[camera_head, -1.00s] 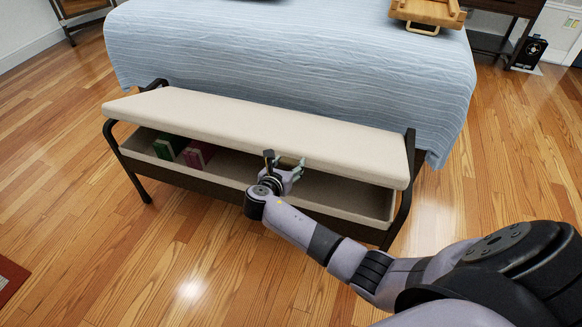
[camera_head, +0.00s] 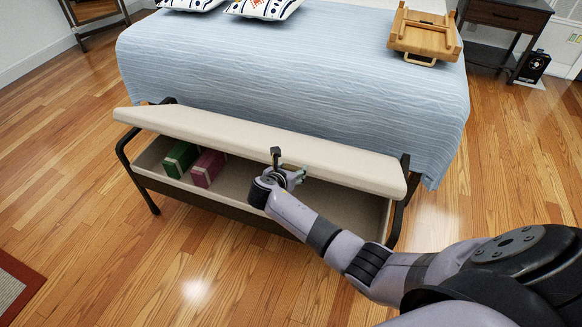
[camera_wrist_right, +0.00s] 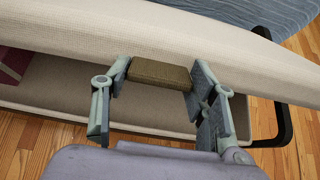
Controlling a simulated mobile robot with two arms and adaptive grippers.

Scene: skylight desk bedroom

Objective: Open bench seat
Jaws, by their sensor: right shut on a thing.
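The bench (camera_head: 230,213) stands at the foot of the bed. Its cream padded seat (camera_head: 262,138) is tilted up, front edge raised, leaving a gap over the storage box. A green box (camera_head: 181,159) and a magenta box (camera_head: 208,168) lie inside at the left. My right gripper (camera_head: 288,170) is at the middle of the seat's front edge. In the right wrist view it is shut on a brown tab (camera_wrist_right: 160,73) at the seat edge, one finger on each side. My left gripper is out of view.
The bed (camera_head: 300,70) stands behind the bench, with a wooden tray table (camera_head: 425,38) and pillows on it. A nightstand (camera_head: 505,15) and a black speaker-like box (camera_head: 533,66) are at the far right. Wood floor is clear in front; a rug corner (camera_head: 15,285) shows at left.

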